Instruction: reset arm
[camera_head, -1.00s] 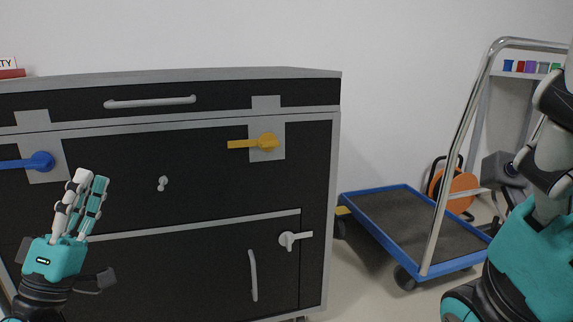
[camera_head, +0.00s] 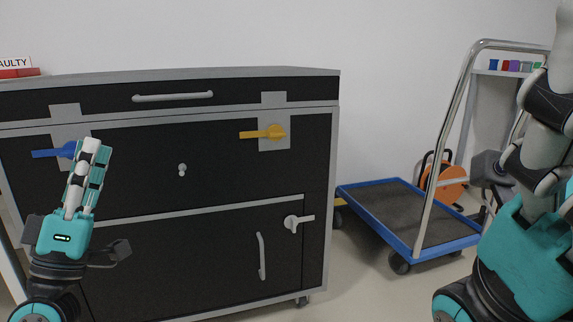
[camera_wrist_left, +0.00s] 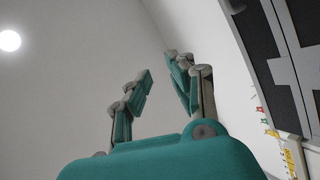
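My left gripper (camera_head: 91,150) points upward in front of the left part of a black and grey cabinet (camera_head: 220,225). In the left wrist view the same gripper (camera_wrist_left: 160,85) has its fingers apart with nothing between them, so it is open. Its fingers overlap the right end of the blue lever handle (camera_head: 54,152) in the head view; I cannot tell touching from there. My right arm (camera_head: 530,235) is folded at the right edge of the head view.
A red-and-white sign (camera_head: 18,68) sits on the cabinet's top left.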

